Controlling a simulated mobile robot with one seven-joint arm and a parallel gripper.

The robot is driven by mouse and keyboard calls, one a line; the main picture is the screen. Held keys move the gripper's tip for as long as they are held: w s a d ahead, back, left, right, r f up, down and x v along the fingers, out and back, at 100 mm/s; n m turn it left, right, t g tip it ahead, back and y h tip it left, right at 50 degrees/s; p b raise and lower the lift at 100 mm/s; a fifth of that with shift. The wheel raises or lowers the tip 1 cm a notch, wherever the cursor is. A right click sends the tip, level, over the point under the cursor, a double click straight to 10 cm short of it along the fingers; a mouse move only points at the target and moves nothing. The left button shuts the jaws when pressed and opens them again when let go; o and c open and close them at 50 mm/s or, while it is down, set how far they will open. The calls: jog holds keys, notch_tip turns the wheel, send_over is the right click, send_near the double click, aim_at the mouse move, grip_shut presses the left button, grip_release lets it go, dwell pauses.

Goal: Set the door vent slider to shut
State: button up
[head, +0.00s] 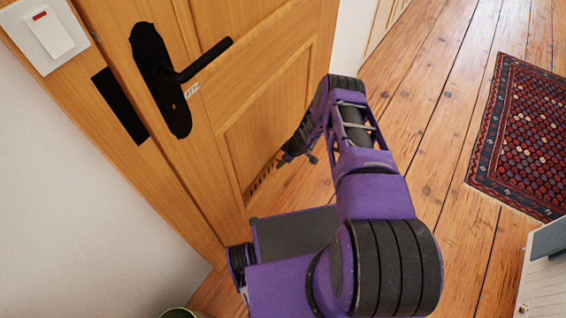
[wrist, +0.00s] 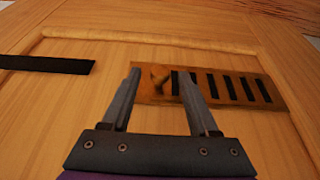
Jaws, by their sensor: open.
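The door vent (wrist: 262,105) is a brown plate with a row of dark slots, set in the door's lower panel. It also shows in the head view (head: 262,180), partly hidden by my gripper. The slider knob (wrist: 158,75) is a small wooden knob at the plate's left end in the wrist view, with the dark slots to its right. My gripper (wrist: 160,78) is open, with one finger on each side of the knob. I cannot tell whether either finger touches it. In the head view my gripper (head: 293,153) is small and close to the door.
The wooden door (head: 225,85) has a black handle (head: 190,68) above the vent. A black strip (wrist: 45,65) lies left of the vent in the wrist view. A light switch (head: 47,32) is at upper left. Wooden floor and a red patterned rug (head: 525,130) lie to the right.

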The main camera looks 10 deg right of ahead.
jog(key=shift+w+a+f, duration=0.1)
jog(key=shift+w+f, duration=0.05)
jog(key=shift+f, duration=0.15)
grip_shut()
dwell(1.3)
